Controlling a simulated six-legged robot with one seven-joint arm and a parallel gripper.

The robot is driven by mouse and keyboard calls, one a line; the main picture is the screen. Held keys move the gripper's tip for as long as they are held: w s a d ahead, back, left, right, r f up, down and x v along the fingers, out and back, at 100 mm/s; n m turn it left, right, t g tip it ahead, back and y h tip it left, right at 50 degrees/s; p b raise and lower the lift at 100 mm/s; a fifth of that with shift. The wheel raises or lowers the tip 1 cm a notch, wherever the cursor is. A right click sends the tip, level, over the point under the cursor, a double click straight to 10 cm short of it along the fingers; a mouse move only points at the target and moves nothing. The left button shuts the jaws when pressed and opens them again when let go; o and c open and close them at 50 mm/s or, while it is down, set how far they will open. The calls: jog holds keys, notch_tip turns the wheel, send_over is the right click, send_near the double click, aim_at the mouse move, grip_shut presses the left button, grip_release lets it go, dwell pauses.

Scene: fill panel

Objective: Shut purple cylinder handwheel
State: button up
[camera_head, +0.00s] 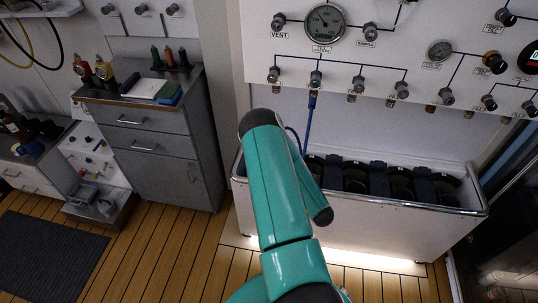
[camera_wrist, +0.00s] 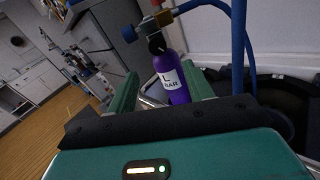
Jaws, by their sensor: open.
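In the wrist view a purple cylinder (camera_wrist: 173,78) with a white label stands tilted in the picture, beyond my gripper. I cannot tell the exact distance. In the head view my arm hides the cylinder and my gripper.
A blue hose (camera_wrist: 238,45) runs from the valve and hangs at the right. In the head view a white trough (camera_head: 350,222) with black holders stands below the gauge panel (camera_head: 400,70). A grey cabinet (camera_head: 150,140) stands left; the wooden floor before it is clear.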

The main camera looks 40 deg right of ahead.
jog(key=w+d, duration=0.1)
jog(key=w, duration=1)
jog(key=shift+d+r, duration=0.2)
jog(key=shift+d, duration=0.15)
jog(key=c, duration=1)
